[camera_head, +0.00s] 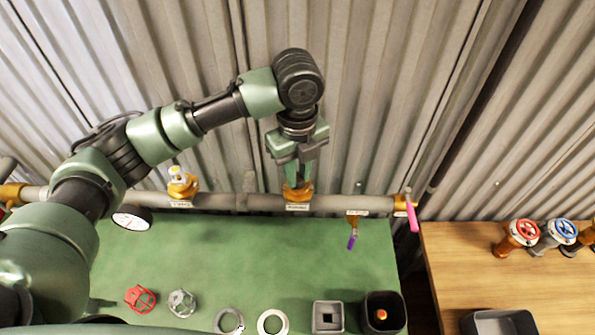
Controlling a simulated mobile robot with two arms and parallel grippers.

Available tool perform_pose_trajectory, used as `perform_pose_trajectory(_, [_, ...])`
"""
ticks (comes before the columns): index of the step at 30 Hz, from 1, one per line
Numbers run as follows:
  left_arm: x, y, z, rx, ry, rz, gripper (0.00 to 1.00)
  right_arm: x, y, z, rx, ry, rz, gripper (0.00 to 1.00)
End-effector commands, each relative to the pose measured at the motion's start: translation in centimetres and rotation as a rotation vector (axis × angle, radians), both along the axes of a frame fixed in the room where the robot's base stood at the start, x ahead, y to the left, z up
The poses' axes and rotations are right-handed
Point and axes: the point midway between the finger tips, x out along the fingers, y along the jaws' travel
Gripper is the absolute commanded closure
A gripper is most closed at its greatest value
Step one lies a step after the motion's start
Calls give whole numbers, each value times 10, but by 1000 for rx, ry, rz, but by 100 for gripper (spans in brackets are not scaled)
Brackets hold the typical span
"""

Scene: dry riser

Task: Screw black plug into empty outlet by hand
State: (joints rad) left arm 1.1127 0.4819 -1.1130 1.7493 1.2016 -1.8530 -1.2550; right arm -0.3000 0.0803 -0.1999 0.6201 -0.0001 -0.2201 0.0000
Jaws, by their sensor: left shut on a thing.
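A grey pipe (240,201) runs along the wall with brass outlets on it. My left gripper (297,178) points down at the middle brass outlet (298,194), which has a white label below it. Its fingers are shut right at the top of this outlet. What they hold is mostly hidden by the fingers; it is likely the black plug, but I cannot make out its shape. I cannot tell how deep it sits in the outlet. My right gripper is not in view.
Left outlet (182,184) carries a pale fitting. A purple-handled tap (353,228) and a pink lever (411,212) are to the right. The green table (250,260) holds a red cage (140,298), rings and a dark bin (368,318). A wooden table (450,265) stands right.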

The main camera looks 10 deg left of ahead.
Motion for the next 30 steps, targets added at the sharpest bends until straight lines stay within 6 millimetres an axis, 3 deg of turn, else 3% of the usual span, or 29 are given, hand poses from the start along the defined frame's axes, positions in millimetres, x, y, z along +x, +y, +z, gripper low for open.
perform_pose_trajectory(7, [0, 0, 0, 0, 0, -48, 100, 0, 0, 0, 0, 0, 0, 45])
perform_pose_trajectory(18, [0, 0, -1, 0, 0, -480, 100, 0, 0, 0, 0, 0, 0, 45])
perform_pose_trajectory(26, [0, 0, -1, 0, 0, -498, 100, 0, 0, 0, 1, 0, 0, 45])
perform_pose_trajectory(27, [0, 0, 0, 0, 0, -498, 72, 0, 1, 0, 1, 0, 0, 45])
perform_pose_trajectory(30, [0, 0, 0, 0, 0, -497, 51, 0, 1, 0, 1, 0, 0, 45])
